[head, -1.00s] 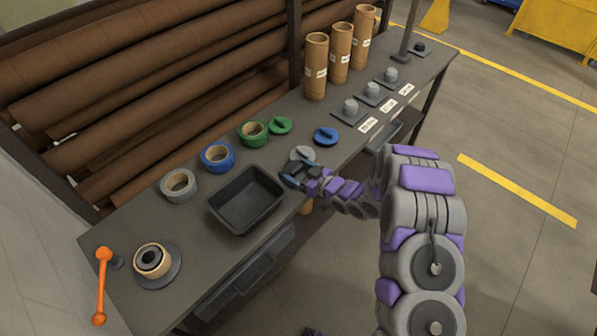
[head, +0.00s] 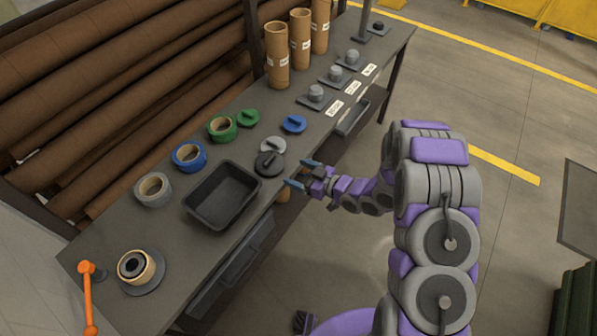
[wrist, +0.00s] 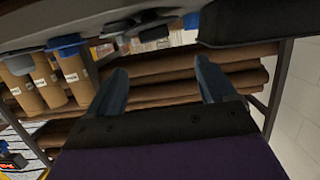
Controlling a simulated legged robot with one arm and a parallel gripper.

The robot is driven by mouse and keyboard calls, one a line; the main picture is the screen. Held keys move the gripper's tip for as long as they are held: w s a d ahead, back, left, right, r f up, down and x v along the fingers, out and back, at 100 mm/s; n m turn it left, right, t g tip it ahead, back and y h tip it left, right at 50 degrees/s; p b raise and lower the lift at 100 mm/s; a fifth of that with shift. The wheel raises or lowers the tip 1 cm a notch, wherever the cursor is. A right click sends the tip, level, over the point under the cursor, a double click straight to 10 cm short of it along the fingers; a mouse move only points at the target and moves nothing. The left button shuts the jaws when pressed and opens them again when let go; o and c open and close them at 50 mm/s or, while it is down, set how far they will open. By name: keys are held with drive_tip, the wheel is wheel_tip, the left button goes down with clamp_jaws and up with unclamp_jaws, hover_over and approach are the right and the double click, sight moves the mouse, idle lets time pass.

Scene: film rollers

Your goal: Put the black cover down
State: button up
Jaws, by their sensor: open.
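The black cover (head: 269,163) is a dark round disc with a raised handle. It lies on the dark table between the grey cover (head: 273,145) and the table's front edge, to the right of the black tray. It is very close to the grey cover; I cannot tell whether they touch or overlap. My gripper (head: 301,174) is open and empty, just right of the black cover and apart from it, at the front edge. In the wrist view, its two blue-grey fingers (wrist: 160,75) are spread with nothing between them.
The black tray (head: 188,203) stands left of the covers. Green (head: 221,128), blue (head: 188,155) and grey (head: 153,189) tape rolls line the back. Green (head: 248,118) and blue (head: 294,124) covers lie beyond. Cardboard tubes (head: 301,40) stand at the far end.

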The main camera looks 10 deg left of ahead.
drive_tip(key=shift+d, duration=0.1)
drive_tip(key=w+d+r+m+t+h, duration=0.1)
drive_tip(key=w+d+r+h, duration=0.1)
drive_tip(key=d+r+h, duration=0.35)
drive_tip(key=w+d+r+m+h, duration=0.2)
drive_tip(key=d, duration=0.6)
drive_tip(key=w+d+r+m+t+h, duration=0.1)
drive_tip(key=d+r+h, duration=0.25)
drive_tip(key=d, duration=0.35)
drive_tip(key=s+d+r+m+g+h, duration=0.2)
drive_tip(key=s+d+r+m+h, duration=0.25)
drive_tip(key=s+d+r, duration=0.45)
drive_tip(key=s+a+r+m+g, duration=0.1)
drive_tip(key=s+r+g, duration=0.1)
drive_tip(key=s, duration=0.8)
drive_tip(key=s+a+r+m+g+y, duration=0.1)
drive_tip(key=s+a+m+g, duration=0.1)
drive_tip(key=s, duration=0.9)
drive_tip(key=s+a+r+m+g, duration=0.1)
drive_tip(key=s+r+m+g, duration=0.1)
drive_tip(key=s, duration=0.9)
drive_tip(key=shift+s+a+r+g, duration=0.2)
drive_tip(key=shift+r+g, duration=0.15)
drive_tip(key=shift+g, duration=0.35)
